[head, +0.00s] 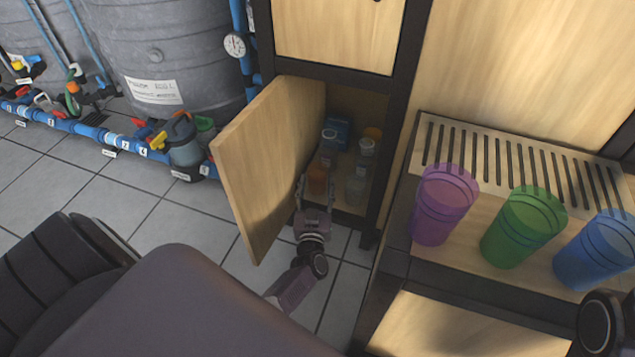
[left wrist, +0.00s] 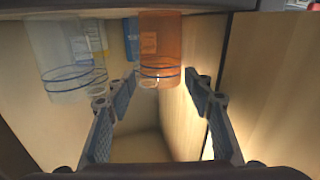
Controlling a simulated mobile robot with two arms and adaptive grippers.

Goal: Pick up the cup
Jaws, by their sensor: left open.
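An orange see-through cup (head: 318,178) stands inside the open cabinet. In the left wrist view the orange cup (left wrist: 160,45) has dark rings and shows just beyond the fingertips, in line with the gap between them. My left gripper (head: 317,192) is open and empty at the cabinet opening, with its fingers pointing in; both fingers of this gripper (left wrist: 162,88) show in the left wrist view. Purple (head: 442,205), green (head: 522,228) and blue (head: 597,250) cups stand on the slatted counter at the right. My right gripper is not seen.
The wooden cabinet door (head: 270,165) stands open left of my left gripper. Clear containers (head: 358,180) stand beside the orange cup, and a blue box (head: 338,133) is behind. Grey tanks (head: 165,45) and blue pipes (head: 130,142) are at the left.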

